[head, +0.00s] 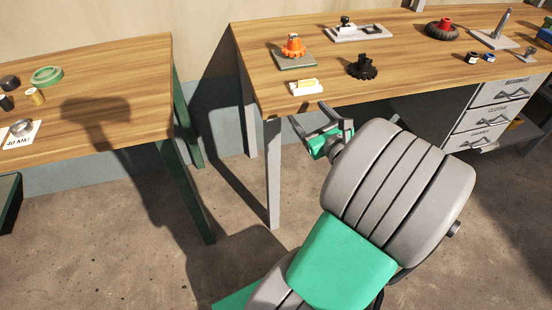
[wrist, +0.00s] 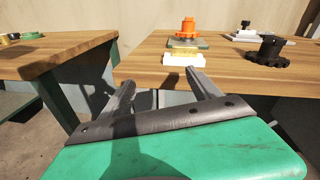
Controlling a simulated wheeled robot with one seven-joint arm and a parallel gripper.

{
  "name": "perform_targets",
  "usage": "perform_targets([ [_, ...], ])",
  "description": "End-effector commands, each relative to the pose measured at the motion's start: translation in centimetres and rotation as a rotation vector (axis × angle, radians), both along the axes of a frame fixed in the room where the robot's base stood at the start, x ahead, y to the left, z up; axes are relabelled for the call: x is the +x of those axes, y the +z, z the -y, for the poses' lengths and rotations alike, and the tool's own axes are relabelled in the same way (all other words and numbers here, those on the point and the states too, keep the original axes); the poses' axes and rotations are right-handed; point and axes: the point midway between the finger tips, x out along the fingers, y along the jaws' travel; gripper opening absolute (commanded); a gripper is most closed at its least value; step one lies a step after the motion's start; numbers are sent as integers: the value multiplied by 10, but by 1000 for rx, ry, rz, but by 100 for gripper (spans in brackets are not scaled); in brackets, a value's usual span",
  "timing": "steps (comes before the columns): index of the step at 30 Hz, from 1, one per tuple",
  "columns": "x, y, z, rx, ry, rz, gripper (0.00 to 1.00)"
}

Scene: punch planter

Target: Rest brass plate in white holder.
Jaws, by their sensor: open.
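A small white block (head: 308,89), which looks like the white holder, sits near the front left corner of the right-hand wooden table. A yellow, brass-coloured piece (head: 307,82) shows at its top; I cannot tell whether this is the brass plate or how it is seated. In the wrist view, the white block (wrist: 184,61) and yellow piece (wrist: 182,54) lie ahead, beyond the right finger. My gripper (head: 320,118) is open and empty, just in front of the table's front edge, apart from the block. Its spread fingers (wrist: 161,82) also show in the wrist view.
An orange part on a grey-green plate (head: 294,63) stands behind the white block. A black gear-like part (head: 362,67) is to its right. A second table (head: 110,90) stands left across a gap, with a green ring (head: 47,75). Drawers (head: 490,115) hang at right.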

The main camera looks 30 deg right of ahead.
Motion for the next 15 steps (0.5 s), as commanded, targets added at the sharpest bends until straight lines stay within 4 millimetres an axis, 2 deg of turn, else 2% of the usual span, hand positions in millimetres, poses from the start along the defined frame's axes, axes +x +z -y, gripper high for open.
perform_targets([
  [1,14,-10,-32,-144,116,-84,72],
  [2,21,-20,-53,-261,202,-146,72],
  [3,25,-34,-82,-437,332,-231,72],
  [5,24,-56,-123,-730,550,-339,72],
  [7,11,-76,-160,-1071,818,-430,72],
  [10,-20,-91,-194,-1536,1218,-484,72],
  [12,-47,-91,-208,-1809,1488,-471,72],
  [15,-79,-82,-216,-2068,1795,-408,72],
])
